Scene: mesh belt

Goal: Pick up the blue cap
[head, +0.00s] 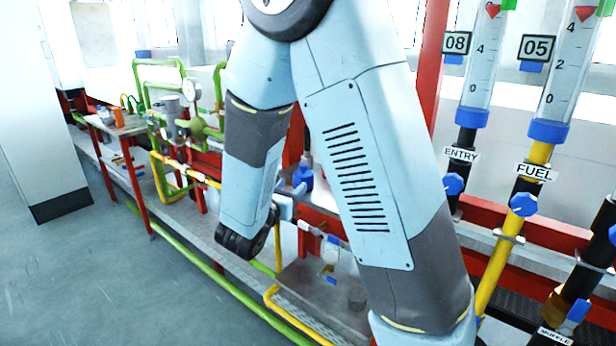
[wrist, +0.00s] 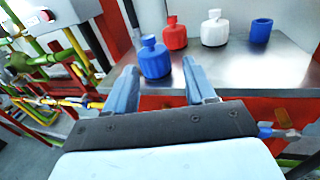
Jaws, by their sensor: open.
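A small open blue cup-shaped piece (wrist: 261,30), which looks like the blue cap, stands on the metal shelf at the far right in the wrist view. A blue bottle (wrist: 153,58) with a narrow blue top stands nearer, to its left. My gripper (wrist: 160,70) is open and empty, its two light-blue fingers pointing toward the blue bottle. The bottle appears just beyond and between the fingertips; I cannot tell the exact gap. In the head view the blue bottle (head: 303,177) shows between my arm links, and the cup-shaped piece is hidden.
A red bottle (wrist: 175,36) and a white bottle (wrist: 214,29) stand between the blue bottle and the cup-shaped piece. The metal shelf (wrist: 240,72) has bare room at its front. Green and yellow pipes (wrist: 55,60) run to the left.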

